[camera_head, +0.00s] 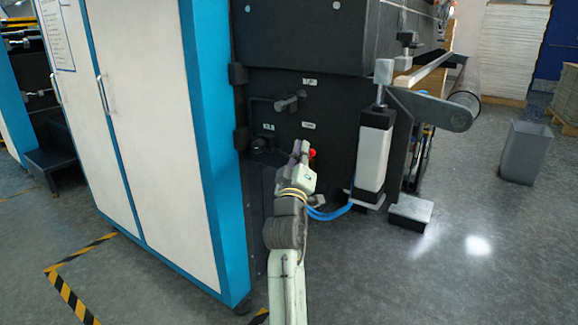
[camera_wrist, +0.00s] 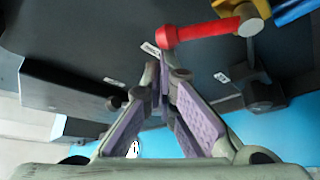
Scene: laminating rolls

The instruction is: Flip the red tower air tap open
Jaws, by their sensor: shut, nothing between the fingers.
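In the head view only a small red bit of the tap (camera_head: 312,153) shows beside my gripper. My gripper (camera_head: 301,151) is in front of the dark machine panel. In the wrist view my gripper (camera_wrist: 161,78) has its purple-padded fingers shut with nothing between them. The fingertips are just below the lever's rounded end in that picture; I cannot tell whether they touch it.
A blue hose (camera_head: 330,213) and a white-and-black cylinder (camera_head: 373,155) are right of my arm. A grey handle (camera_head: 291,101) sticks out of the panel above. A white-and-blue cabinet (camera_head: 165,130) stands close on the left. Open floor lies at the right, with a grey bin (camera_head: 525,152).

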